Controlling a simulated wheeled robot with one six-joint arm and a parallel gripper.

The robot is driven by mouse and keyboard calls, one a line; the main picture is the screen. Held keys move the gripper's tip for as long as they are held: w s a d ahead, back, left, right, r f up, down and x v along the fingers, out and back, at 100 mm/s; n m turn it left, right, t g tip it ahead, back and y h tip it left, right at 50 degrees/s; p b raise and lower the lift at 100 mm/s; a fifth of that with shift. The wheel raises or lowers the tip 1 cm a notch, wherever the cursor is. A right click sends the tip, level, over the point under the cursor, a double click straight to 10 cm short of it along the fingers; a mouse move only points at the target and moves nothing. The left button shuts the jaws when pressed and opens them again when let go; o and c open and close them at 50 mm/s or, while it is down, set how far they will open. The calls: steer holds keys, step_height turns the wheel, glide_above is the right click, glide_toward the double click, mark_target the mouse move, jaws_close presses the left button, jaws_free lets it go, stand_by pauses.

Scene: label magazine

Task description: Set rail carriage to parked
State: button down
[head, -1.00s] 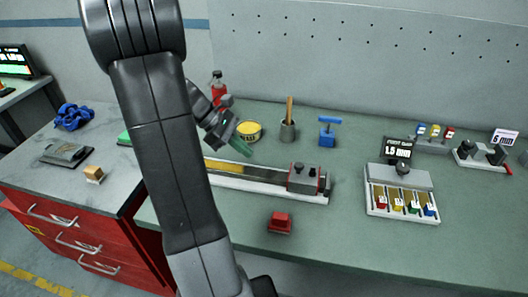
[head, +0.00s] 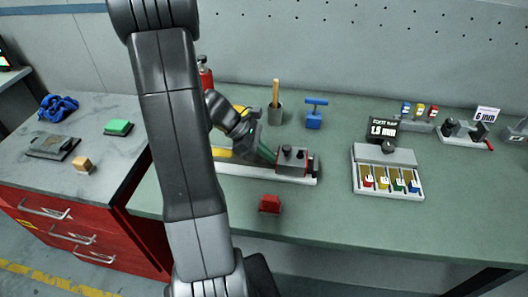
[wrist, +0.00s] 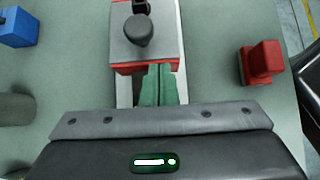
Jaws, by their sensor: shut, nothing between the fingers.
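The rail carriage (head: 291,160) is a grey block with red end plates and dark knobs on top. It sits at the right end of the pale rail (head: 240,171) on the green bench. In the wrist view the carriage (wrist: 125,50) is just ahead of my gripper. My gripper (head: 272,157) has green fingers, shut and empty, at the carriage's left end. In the wrist view the fingertips (wrist: 160,68) are at the red end plate; whether they touch it I cannot tell. My arm hides part of the rail's left side.
A red block (head: 270,204) stands in front of the rail. Behind are a cup with a stick (head: 275,113) and a blue T-handled block (head: 314,118). A label magazine with coloured tabs (head: 387,175) stands to the right. Bench between it and the rail is clear.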

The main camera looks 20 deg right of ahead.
steer(key=shift+s+d+b, duration=0.35)
steer(key=shift+s+d, duration=0.25)
steer(key=shift+d, duration=0.35)
steer(key=shift+a, duration=0.1)
